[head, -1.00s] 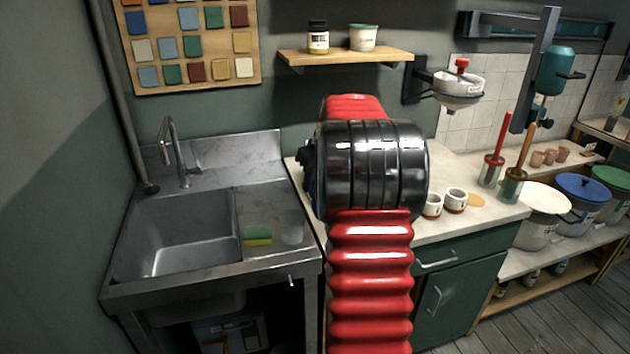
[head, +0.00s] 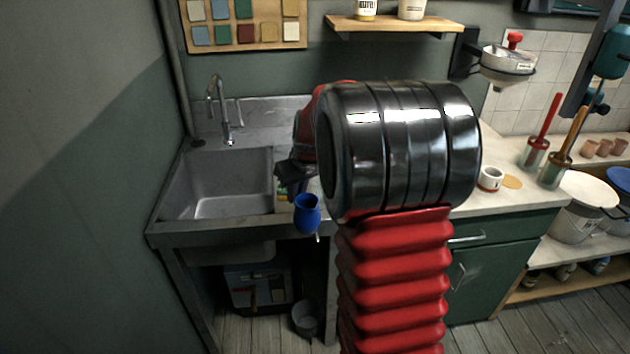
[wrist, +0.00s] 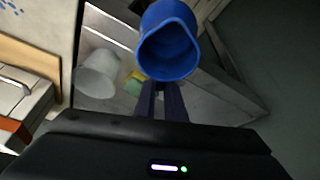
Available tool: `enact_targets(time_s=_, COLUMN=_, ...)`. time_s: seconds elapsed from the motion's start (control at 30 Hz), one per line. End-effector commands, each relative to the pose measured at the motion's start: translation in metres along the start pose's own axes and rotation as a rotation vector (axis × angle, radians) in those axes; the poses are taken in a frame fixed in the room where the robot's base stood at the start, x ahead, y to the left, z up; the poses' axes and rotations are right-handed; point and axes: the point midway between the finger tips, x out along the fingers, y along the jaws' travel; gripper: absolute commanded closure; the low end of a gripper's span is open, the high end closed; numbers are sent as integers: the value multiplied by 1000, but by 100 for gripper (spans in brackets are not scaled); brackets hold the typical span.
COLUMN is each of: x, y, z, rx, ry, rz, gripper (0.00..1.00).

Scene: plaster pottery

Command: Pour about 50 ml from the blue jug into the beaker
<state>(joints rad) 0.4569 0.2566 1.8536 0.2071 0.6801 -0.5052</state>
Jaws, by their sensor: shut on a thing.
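The blue jug (head: 307,216) is held by my gripper (head: 296,190), in front of the sink's front edge in the head view. Its mouth faces up there, and it looks nearly upright. In the wrist view the jug (wrist: 166,35) is at the top, beyond the shut fingers (wrist: 162,92), with its open mouth toward the camera. I cannot see any liquid inside. A translucent cup (wrist: 97,73), which looks like the beaker, stands left of the jug in the wrist view, apart from it. In the head view my arm and gripper hide it.
The steel sink (head: 225,190) with its faucet (head: 222,112) lies left of my gripper. A green and yellow sponge (wrist: 134,82) is close to the cup. A white cup (head: 491,178) stands on the counter to the right. A bucket (head: 307,319) is on the floor below.

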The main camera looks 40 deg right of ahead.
Motion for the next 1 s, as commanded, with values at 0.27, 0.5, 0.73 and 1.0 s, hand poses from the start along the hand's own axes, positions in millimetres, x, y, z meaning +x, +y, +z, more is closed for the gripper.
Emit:
enact_targets(time_s=0.27, x=16, y=-59, z=9, rx=-22, ry=-1, rz=-7, gripper=100)
enact_targets(time_s=0.5, x=29, y=-106, z=17, rx=-39, ry=0, rz=-12, gripper=100)
enact_targets(time_s=0.73, x=40, y=-149, z=26, rx=-55, ry=1, rz=-19, gripper=100)
enact_targets(time_s=1.0, x=52, y=-198, z=36, rx=-73, ry=5, rz=-29, gripper=100)
